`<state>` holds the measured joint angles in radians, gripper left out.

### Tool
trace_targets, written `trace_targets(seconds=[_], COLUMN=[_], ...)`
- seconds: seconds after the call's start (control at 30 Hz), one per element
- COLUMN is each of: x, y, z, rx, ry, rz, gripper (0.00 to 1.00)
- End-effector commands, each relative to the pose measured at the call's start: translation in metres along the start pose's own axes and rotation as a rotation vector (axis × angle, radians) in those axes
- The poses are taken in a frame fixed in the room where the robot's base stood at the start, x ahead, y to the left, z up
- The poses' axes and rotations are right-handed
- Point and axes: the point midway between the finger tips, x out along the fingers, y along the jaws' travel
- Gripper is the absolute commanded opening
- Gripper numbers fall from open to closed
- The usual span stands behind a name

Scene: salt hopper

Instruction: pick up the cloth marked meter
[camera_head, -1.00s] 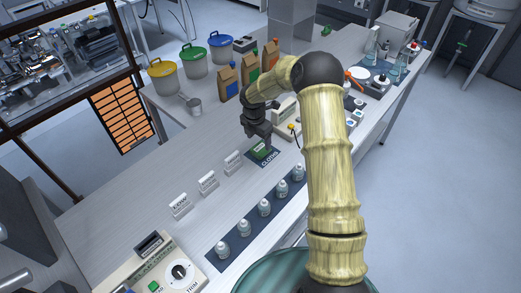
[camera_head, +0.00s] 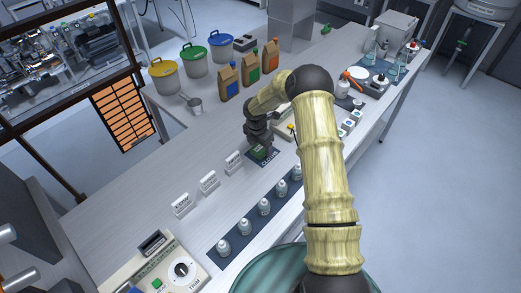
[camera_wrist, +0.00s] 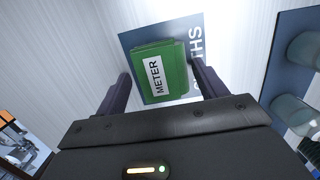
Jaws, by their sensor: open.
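The green cloth marked METER (camera_wrist: 174,72) is a folded pad with a white label, lying on the dark blue mat (camera_wrist: 136,39) lettered for cloths. In the head view the cloth (camera_head: 258,151) is partly covered by my gripper. My gripper (camera_wrist: 158,88) is open, with one finger to the left and one to the right of the cloth's near part. The fingers appear apart from the cloth, and nothing is held. In the head view my gripper (camera_head: 262,143) is right over the mat.
A dark mat with a row of small bottles (camera_head: 264,207) lies in front of the cloth mat. White label stands (camera_head: 208,182) are to the left. Brown bags (camera_head: 228,84) and lidded buckets (camera_head: 164,82) stand behind. Bench space left of the label stands is clear.

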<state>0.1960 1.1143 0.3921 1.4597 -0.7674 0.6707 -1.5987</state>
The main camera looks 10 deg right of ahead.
Motion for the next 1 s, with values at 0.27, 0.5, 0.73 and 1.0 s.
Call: trace_targets(seconds=[0.27, 0.5, 0.73, 1.0], x=[0.0, 0.0, -0.004, -0.039], y=[0.0, 0.0, 0.0, 0.001], z=[0.0, 0.0, 0.001, 0.006], rx=[0.0, 0.0, 0.0, 0.001], ry=[0.0, 0.0, -0.001, -0.004], rz=[0.0, 0.0, 0.001, 0.004], gripper=[0.32, 0.23, 0.23, 0.23])
